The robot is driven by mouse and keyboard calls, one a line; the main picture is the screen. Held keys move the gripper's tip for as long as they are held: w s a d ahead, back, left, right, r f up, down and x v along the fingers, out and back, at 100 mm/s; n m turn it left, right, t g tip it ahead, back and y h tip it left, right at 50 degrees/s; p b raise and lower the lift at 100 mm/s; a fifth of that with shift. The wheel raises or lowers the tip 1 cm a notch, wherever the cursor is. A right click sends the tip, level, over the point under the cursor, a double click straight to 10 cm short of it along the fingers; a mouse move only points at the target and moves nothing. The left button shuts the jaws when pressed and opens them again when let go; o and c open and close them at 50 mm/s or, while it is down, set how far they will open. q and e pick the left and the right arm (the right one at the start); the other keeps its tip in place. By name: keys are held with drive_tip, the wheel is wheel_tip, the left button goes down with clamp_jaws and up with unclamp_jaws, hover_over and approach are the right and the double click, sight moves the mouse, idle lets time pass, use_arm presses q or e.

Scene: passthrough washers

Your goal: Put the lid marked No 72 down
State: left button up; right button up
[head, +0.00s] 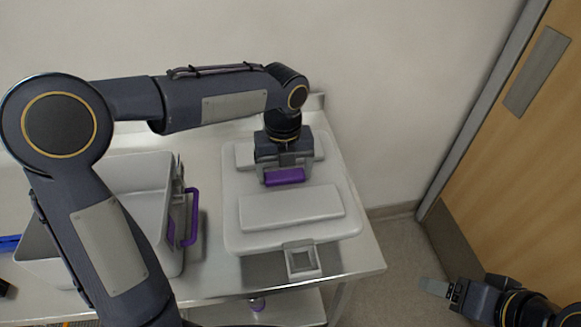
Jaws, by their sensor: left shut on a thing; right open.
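A light grey lid (292,208) with raised panels is at the right end of the steel table (345,262). My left gripper (283,163) comes down over its middle and is shut on it at the purple handle (285,177). I cannot tell whether the lid touches the table or hangs just above it. No number can be read on the lid. A grey square latch (302,260) shows at its front edge. My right gripper (441,288) is open and empty at the lower right, away from the table.
A grey open bin (150,172) with a purple side handle (191,217) stands left of the lid, partly hidden by my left arm. A wall runs behind the table. A wooden door (515,170) is on the right, with bare floor before it.

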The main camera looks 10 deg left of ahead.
sight(298, 164)
use_arm(q)
drive_tip(key=w, duration=0.1)
drive_tip(key=w+f, duration=0.1)
drive_tip(key=w+p, duration=0.1)
drive_tip(key=w, duration=0.1)
drive_tip(key=shift+d+f, duration=0.25)
drive_tip(key=shift+d, duration=0.05)
drive_tip(key=w+f, duration=0.2)
drive_tip(key=w+f+p, duration=0.1)
drive_tip(key=w+f, duration=0.1)
drive_tip(key=f, duration=0.1)
drive_tip(key=shift+w+d, duration=0.2)
drive_tip(key=shift+w, duration=0.1)
drive_tip(key=shift+w+f, duration=0.4)
drive_tip(key=shift+f, duration=0.2)
wheel_tip(298, 164, down, 3)
drive_tip(key=shift+w+f+p, duration=0.1)
drive_tip(key=shift+p, duration=0.2)
drive_tip(key=shift+f, duration=0.1)
